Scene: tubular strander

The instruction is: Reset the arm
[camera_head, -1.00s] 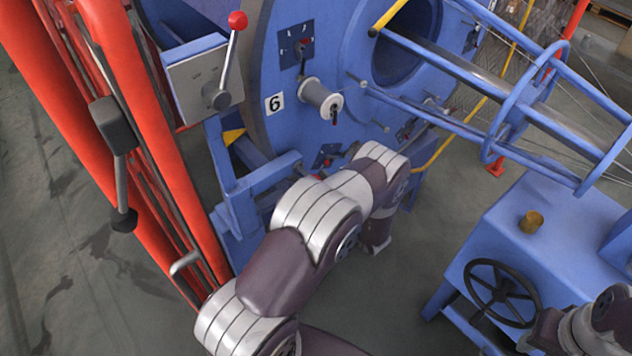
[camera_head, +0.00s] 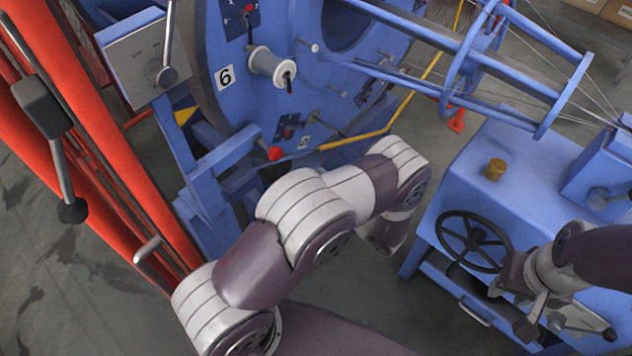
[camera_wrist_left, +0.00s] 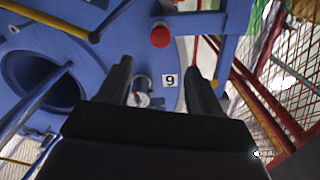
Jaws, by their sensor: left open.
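My left arm (camera_head: 310,215) reaches from the bottom of the head view toward the middle, in front of the blue machine. Its gripper is not clear there. In the left wrist view my left gripper (camera_wrist_left: 158,68) has its two dark fingers apart, with nothing between them. A white spool (camera_wrist_left: 141,90) and a number plate (camera_wrist_left: 170,80) show beyond the fingers. My right gripper (camera_head: 535,305) is at the lower right of the head view, beside the black handwheel (camera_head: 474,241). Whether its fingers are apart is unclear.
The blue disc (camera_head: 215,45) carries a spool (camera_head: 271,66) and a plate reading 6 (camera_head: 224,77). Red rails (camera_head: 125,190) with levers stand at the left. A blue cabinet (camera_head: 530,160) with a brass-coloured knob (camera_head: 494,169) is at the right. Grey floor shows at lower left.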

